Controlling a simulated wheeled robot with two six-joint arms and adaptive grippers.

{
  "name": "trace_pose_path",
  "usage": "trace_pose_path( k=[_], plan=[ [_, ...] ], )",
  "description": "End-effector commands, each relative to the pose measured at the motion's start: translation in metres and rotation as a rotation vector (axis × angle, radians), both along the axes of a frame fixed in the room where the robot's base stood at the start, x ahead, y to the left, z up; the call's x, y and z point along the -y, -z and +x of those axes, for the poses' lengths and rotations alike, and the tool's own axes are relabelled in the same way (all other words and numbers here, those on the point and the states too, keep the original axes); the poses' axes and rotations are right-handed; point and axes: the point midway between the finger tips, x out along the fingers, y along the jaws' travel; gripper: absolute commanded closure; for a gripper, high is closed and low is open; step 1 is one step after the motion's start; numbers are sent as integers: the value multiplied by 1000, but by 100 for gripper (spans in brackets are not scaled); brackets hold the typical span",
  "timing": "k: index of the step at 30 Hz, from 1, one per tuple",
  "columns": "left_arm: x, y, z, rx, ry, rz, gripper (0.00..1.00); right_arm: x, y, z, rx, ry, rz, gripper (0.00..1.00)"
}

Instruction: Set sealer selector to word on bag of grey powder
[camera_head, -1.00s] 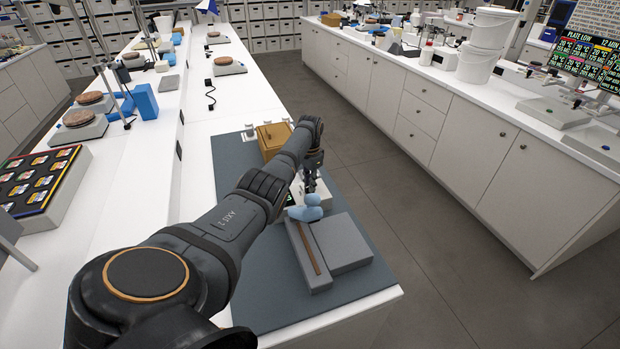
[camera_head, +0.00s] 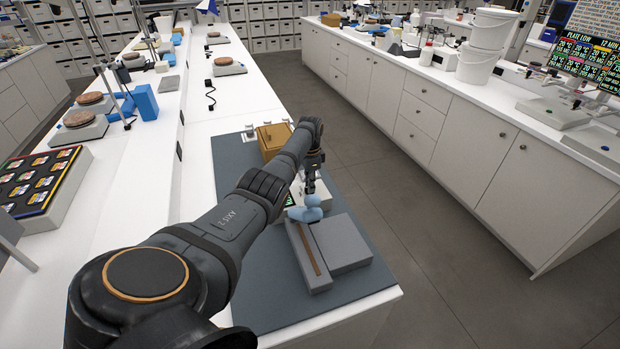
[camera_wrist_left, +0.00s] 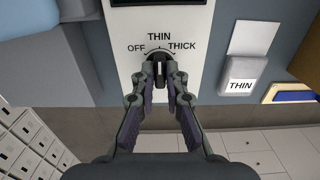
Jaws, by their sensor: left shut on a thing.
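The selector knob (camera_wrist_left: 160,72) is dark and sits on a white panel (camera_wrist_left: 140,18) of the sealer, with OFF, THIN and THICK printed around it. Its grip bar stands upright in the left wrist view, in line with THIN. My left gripper (camera_wrist_left: 160,84) is shut on the knob. In the head view the left gripper (camera_head: 314,184) is at the sealer (camera_head: 343,243), behind its blue part (camera_head: 306,209); the knob is hidden there. A bag (camera_wrist_left: 239,88) with a label reading THIN lies right of the panel. My right gripper is not in view.
A wooden box (camera_head: 272,140) stands on the grey mat (camera_head: 232,180) beyond the sealer. A blue and yellow item (camera_wrist_left: 288,93) lies right of the bag. The floor between the benches is clear.

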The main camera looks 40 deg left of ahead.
Motion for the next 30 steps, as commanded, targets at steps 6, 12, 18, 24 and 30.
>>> trace_pose_path(
  k=[6, 12, 18, 24, 30],
  plan=[
    [-2, -3, 2, 8, -2, 4, 77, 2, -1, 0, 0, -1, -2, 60],
    [-1, -2, 1, 5, -2, 2, 65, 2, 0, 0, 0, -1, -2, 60],
    [-1, -3, 1, 3, -2, 2, 65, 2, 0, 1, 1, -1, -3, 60],
    [-1, -35, 1, 7, -1, 4, 65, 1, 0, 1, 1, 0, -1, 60],
    [-1, -84, 1, 6, -2, 3, 65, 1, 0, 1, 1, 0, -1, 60]
  ],
)
